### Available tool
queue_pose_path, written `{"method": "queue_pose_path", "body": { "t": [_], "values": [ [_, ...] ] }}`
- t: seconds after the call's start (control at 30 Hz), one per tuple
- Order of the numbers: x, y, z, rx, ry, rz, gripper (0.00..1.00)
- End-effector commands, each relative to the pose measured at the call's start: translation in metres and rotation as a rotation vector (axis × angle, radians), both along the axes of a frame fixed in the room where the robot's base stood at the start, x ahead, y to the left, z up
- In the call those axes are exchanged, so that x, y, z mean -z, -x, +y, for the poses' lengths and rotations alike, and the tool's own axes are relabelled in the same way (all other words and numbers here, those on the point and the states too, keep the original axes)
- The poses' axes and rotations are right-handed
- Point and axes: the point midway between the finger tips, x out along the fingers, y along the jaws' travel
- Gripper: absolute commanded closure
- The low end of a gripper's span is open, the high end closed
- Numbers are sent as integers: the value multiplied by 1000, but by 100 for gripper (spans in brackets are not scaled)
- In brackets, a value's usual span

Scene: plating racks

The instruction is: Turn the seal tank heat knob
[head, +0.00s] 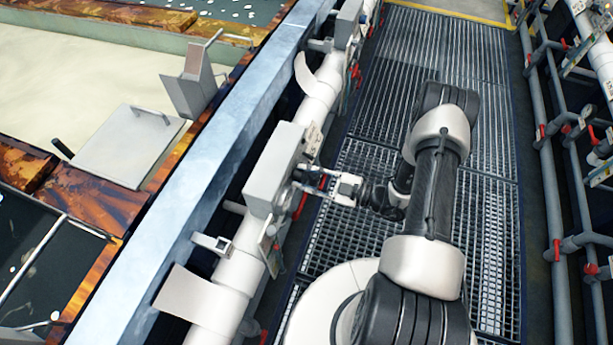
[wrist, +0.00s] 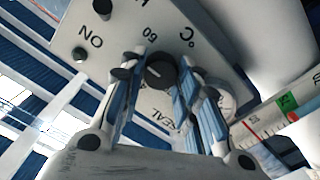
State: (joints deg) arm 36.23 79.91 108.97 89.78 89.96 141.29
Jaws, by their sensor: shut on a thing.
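The seal tank heat knob is a round black knob (wrist: 160,72) with a light pointer mark, on a pale panel (wrist: 118,27). In the head view my gripper (head: 318,181) reaches left to the front of a grey control box (head: 274,168). The knob is hidden there by the fingers.
A small black button (wrist: 79,54) sits beside "ON". A round gauge is partly hidden behind the right finger. White pipes (head: 238,272) run along the tank edge by the box. The grated walkway (head: 400,60) is clear ahead; red-handled valves line the right pipes (head: 557,200).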

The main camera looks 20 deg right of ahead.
Motion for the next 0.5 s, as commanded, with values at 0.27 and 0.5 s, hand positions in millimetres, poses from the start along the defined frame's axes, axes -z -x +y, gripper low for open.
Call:
{"method": "queue_pose_path", "body": {
  "t": [0.27, 0.5],
  "values": [
    [0, 0, 0, 0, -33, 45, 94],
    [0, 0, 0, 0, -36, 49, 94]
  ]
}}
